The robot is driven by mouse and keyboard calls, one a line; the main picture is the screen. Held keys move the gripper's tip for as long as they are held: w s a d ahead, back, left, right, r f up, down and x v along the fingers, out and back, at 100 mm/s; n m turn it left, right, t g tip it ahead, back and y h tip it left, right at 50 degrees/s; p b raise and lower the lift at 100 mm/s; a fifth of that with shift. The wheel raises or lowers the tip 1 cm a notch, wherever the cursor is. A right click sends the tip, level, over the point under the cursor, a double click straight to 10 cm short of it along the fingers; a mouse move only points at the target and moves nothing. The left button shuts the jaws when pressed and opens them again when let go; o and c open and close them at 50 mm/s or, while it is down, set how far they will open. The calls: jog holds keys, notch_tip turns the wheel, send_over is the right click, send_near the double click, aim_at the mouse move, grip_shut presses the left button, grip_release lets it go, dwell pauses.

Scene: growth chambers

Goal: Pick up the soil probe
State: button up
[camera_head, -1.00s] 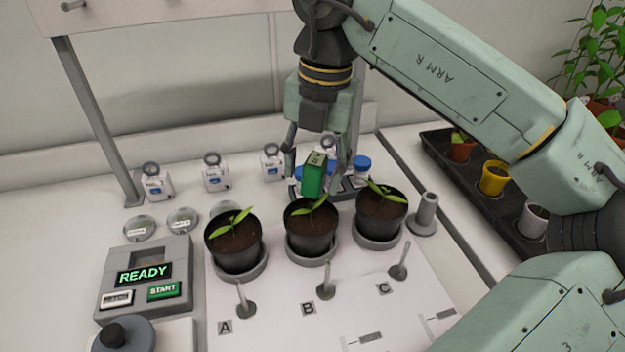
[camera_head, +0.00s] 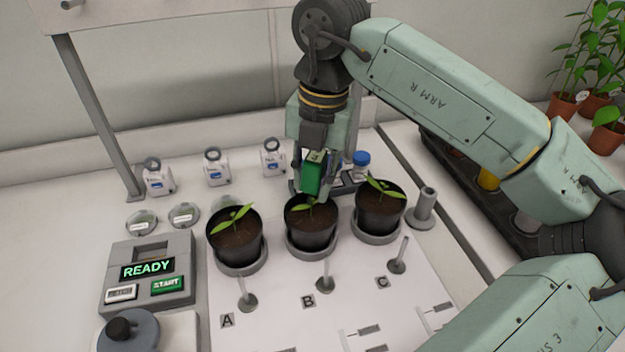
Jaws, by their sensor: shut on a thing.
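The soil probe (camera_head: 313,181) shows as a green block with a pale, marked top. It is above and behind the middle potted seedling (camera_head: 311,228). My gripper (camera_head: 317,168) comes down from above and is shut on this green block. The fingers sit close at its sides, and the block is slightly tilted. The probe's lower end is hidden behind the seedling and the pot rim, so I cannot tell whether it touches anything below.
Potted seedlings stand left (camera_head: 235,240) and right (camera_head: 380,210) of the middle one, close to my gripper. A grey holder (camera_head: 424,208) stands at the right. White bottles (camera_head: 214,168) line the back. A device reading READY (camera_head: 148,270) is at the left.

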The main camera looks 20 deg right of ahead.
grip_shut()
jog(key=shift+r, duration=0.1)
